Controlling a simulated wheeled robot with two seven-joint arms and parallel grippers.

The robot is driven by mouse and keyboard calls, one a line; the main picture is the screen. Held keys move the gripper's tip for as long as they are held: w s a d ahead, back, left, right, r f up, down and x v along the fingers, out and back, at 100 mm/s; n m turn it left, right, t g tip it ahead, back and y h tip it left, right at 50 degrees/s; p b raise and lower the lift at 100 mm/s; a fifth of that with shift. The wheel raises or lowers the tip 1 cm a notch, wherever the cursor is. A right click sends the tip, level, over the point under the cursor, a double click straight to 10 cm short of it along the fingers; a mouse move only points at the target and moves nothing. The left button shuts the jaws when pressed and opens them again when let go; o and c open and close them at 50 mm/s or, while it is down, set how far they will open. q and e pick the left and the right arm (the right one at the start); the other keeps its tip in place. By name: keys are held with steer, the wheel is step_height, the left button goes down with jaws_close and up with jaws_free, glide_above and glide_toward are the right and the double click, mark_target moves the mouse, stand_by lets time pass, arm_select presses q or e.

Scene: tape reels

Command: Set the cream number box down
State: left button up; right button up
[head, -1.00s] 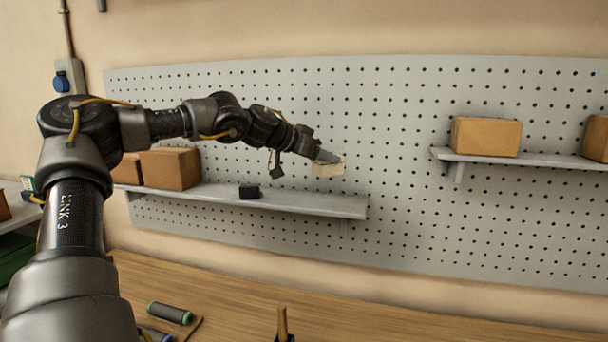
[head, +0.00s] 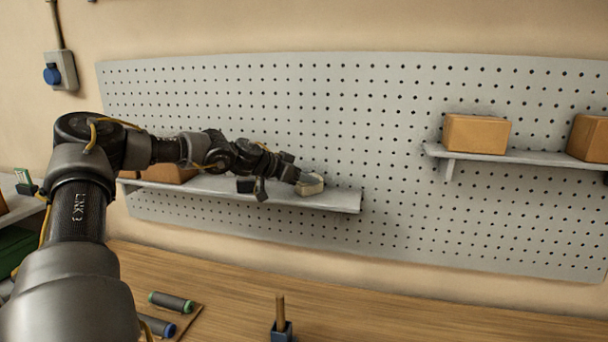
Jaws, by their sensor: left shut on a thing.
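The cream number box (head: 310,188) is a small pale block in the head view, at the right part of the left grey shelf (head: 337,200). My left gripper (head: 304,180) is shut on it from the left. The box is at the shelf's surface or just above it; I cannot tell whether it touches. Any number on the box is too small to read. My right gripper is not in view.
A small black block (head: 245,185) sits on the same shelf, left of the box. A brown carton (head: 168,174) stands further left, partly behind my arm. A right shelf (head: 520,156) holds cartons (head: 476,133). The shelf's right end is bare.

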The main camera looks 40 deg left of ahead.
arm_select(q)
steer(key=shift+d, duration=0.1)
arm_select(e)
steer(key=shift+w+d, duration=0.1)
arm_select(q)
steer(key=shift+f, duration=0.1)
steer(key=o, duration=1)
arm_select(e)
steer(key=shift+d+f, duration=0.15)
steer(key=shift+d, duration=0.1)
arm_select(q)
steer(key=shift+s+r, duration=0.1)
steer(key=shift+r, duration=0.2)
steer(key=shift+b+v, duration=1.95)
steer(key=shift+v, duration=3.95)
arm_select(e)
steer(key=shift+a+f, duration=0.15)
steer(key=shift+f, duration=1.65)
